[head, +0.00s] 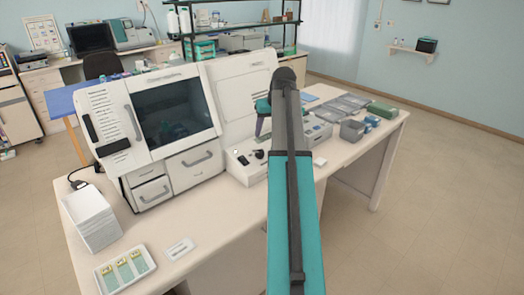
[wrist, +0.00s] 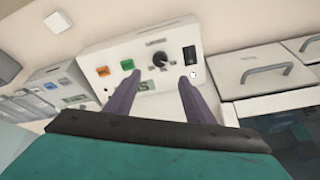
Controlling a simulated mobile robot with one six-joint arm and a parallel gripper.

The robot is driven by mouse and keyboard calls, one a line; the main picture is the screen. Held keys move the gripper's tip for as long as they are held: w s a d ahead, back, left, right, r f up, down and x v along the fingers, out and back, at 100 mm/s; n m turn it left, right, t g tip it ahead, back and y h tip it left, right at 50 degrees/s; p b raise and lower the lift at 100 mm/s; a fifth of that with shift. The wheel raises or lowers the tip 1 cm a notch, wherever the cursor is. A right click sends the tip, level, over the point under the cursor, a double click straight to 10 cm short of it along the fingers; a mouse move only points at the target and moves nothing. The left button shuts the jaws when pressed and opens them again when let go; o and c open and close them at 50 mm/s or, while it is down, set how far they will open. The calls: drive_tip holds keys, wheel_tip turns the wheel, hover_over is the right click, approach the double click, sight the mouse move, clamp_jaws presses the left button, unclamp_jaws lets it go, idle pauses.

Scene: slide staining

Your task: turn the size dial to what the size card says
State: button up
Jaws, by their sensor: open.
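The dial is a round dark knob (wrist: 159,59) on the sloped face of a white control box (wrist: 95,55) in the wrist view. It also shows small in the head view (head: 259,154). My gripper (wrist: 154,80) is open, its two purple fingers apart, with the dial beyond and between their tips. I cannot tell whether they touch the box. In the head view my gripper (head: 260,132) is above the box, partly hidden by my arm. A small white card (head: 180,249) lies at the table's front; its marks are unreadable, and I cannot tell whether it is the size card.
An orange button (wrist: 103,71), a green button (wrist: 127,65) and a black switch (wrist: 190,55) flank the dial. A white cabinet machine (head: 165,165) stands left of the box. A slide tray (head: 125,270) is at the front left; grey trays and boxes (head: 350,130) are at right.

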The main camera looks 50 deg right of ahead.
sight(260, 152)
drive_tip(key=shift+p+x, duration=2.45)
drive_tip(key=shift+x, duration=4.2)
drive_tip(key=c, duration=1.1)
drive_tip(key=shift+o, duration=0.2)
drive_tip(key=shift+m, duration=0.5)
drive_tip(key=m+b, duration=0.2)
drive_tip(key=m, duration=0.2)
drive_tip(key=shift+m, duration=0.4)
drive_tip(key=shift+w+m+g+b, duration=0.1)
drive_tip(key=shift+m+g+b, duration=0.55)
drive_tip(key=shift+m, duration=1.95)
drive_tip(key=shift+r, duration=0.1)
drive_tip(key=o, duration=1.1)
drive_tip(key=shift+c, duration=0.2)
